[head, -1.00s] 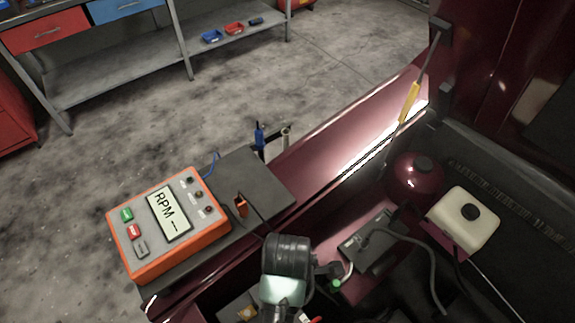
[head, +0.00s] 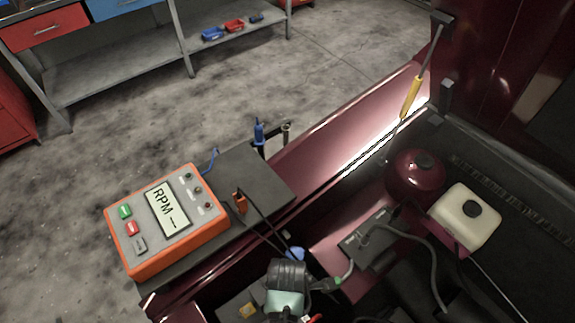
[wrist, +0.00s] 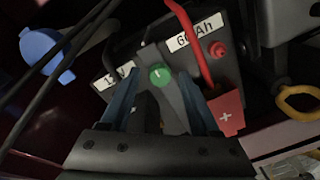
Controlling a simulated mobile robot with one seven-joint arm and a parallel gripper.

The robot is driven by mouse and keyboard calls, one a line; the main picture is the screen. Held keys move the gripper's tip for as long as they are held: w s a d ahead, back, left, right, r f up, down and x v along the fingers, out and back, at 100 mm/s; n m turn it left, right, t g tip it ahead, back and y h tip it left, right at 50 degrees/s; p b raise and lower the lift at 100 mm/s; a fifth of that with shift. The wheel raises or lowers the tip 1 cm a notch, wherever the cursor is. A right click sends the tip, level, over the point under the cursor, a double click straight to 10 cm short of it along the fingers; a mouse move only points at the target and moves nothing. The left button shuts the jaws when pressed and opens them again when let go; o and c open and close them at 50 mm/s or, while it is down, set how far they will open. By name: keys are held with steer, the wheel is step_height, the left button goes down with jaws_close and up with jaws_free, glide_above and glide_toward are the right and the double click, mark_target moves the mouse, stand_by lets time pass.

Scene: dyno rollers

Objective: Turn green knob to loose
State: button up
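The green knob (wrist: 160,76) is small and round with a pale line on its face. It sits on a dark clamp on the battery (wrist: 232,78), and it also shows as a small green spot in the head view (head: 337,283). My gripper (wrist: 158,84) is open, with one finger on each side of the knob in the wrist view. I cannot tell whether the fingers touch it or how far above it they are. In the head view my wrist (head: 287,275) is left of the knob.
A red plus clamp (wrist: 227,112) with a red cable is right of the knob. A blue cap (wrist: 45,52) and dark cables lie to the left. An orange RPM box (head: 168,220) rests on the fender tray. A white reservoir (head: 465,216) is at the right.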

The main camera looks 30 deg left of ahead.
jaws_close()
